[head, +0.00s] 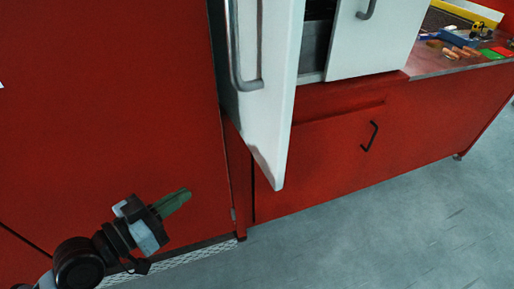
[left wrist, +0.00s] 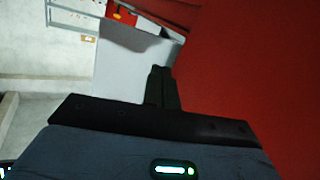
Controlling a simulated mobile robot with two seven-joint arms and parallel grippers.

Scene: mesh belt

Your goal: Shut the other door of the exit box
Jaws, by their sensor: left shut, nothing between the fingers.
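The exit box's white left door (head: 272,85) stands swung open toward me in the head view, with a long grey bar handle (head: 235,60) on it. The box's other white door (head: 375,40), to the right, looks shut or nearly so, with a handle (head: 367,9) at its top. A dark gap shows between the two doors. My left gripper (head: 176,201) is shut and empty, low in front of the red panel, left of and below the open door. The left wrist view also shows its fingers (left wrist: 161,87) together, near a red surface. My right gripper is not in view.
A red cabinet (head: 330,150) with a black handle (head: 369,136) lies under the box. A red panel (head: 110,110) fills the left. A counter (head: 440,66) at the upper right holds several small items. Grey floor (head: 380,235) is clear at the lower right.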

